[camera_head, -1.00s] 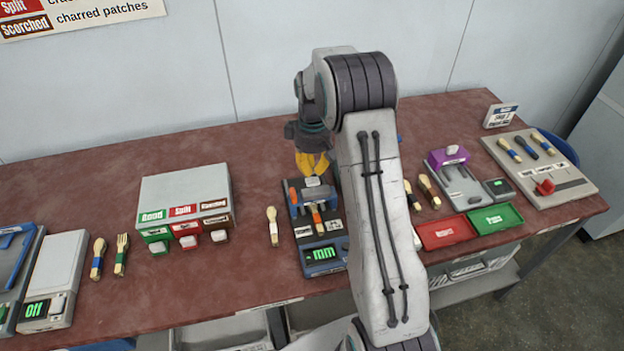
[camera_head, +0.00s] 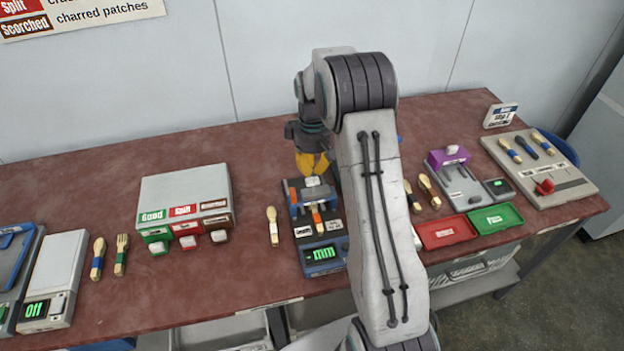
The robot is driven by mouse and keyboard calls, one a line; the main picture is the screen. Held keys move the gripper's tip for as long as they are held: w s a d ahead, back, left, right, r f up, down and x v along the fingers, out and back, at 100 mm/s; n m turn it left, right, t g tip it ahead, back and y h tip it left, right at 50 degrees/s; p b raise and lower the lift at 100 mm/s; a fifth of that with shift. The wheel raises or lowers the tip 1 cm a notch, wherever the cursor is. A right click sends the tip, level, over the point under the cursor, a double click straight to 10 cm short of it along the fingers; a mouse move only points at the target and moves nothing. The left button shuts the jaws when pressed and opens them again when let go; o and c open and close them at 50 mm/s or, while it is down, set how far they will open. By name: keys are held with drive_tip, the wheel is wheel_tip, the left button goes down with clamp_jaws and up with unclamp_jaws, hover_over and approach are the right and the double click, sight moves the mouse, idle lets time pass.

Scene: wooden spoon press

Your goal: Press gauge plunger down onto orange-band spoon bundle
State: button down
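The blue gauge (camera_head: 322,258) stands on the table just left of my arm, with a small green "mm" display at its front. An orange-band spoon bundle (camera_head: 317,218) lies in the gauge, under its blue-and-grey frame. The plunger's pale top (camera_head: 313,182) shows at the back of the gauge. My gripper (camera_head: 313,172) has yellow fingers that point down right at the plunger top; whether they touch it cannot be told. The fingers look close together, but the gap between them is too small to judge. My arm hides the gauge's right side.
A grey box with Good, Split and Scorched labels (camera_head: 186,197) stands to the left. A white-band spoon (camera_head: 272,226) lies beside the gauge. Red (camera_head: 446,232) and green (camera_head: 495,218) trays and a purple-topped device (camera_head: 449,157) are to the right.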

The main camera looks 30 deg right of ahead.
sight(313, 180)
drive_tip(key=shift+f+b, duration=1.75)
drive_tip(key=shift+f, duration=0.65)
idle(0.4)
drive_tip(key=shift+r, duration=0.1)
idle(0.4)
drive_tip(key=shift+r+p, duration=2.6)
drive_tip(key=shift+r, duration=0.9)
